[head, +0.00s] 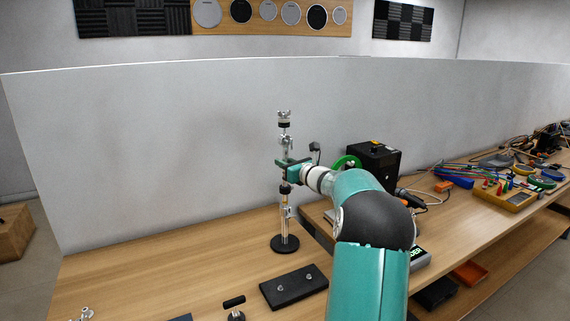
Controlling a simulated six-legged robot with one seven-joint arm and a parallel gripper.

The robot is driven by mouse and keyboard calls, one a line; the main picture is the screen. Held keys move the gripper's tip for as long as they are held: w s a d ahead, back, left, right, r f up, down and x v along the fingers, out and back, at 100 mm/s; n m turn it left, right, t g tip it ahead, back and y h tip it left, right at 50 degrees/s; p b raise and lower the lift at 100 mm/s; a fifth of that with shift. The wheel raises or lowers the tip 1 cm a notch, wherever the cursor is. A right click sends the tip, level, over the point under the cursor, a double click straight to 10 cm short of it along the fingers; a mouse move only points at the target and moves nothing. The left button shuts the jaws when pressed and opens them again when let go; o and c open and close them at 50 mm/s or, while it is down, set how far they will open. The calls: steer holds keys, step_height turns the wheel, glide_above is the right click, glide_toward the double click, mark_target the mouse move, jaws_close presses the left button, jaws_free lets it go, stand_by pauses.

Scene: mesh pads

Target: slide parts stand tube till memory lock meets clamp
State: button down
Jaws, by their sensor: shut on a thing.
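The parts stand (285,223) is upright on a round black base on the wooden bench, left of my arm. Its slim chrome tube (285,150) rises above the base, with a clamp-like fitting partway up and a black and chrome piece (284,119) at the top. My gripper (286,165) is at the upper part of the stand, shut on the tube. The fingers hide part of the tube there. The memory lock and the clamp are too small to tell apart surely; a dark collar (285,188) shows just below my gripper.
A black plate (294,287) with two small knobs lies in front of the stand. A black box (374,165) stands behind my arm. A yellow meter (505,198) and cables crowd the right of the bench. A grey partition (150,150) stands behind.

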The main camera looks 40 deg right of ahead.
mark_target(286, 186)
step_height(286, 186, down, 6)
steer(key=shift+r, duration=0.1)
steer(key=c, duration=1.4)
jaws_free()
steer(key=shift+o, duration=0.2)
steer(key=shift+s, duration=0.15)
steer(key=shift+s, duration=0.35)
steer(key=s+a, duration=0.1)
steer(key=s, duration=1.1)
steer(key=shift+s+a, duration=0.3)
steer(key=shift+s, duration=0.1)
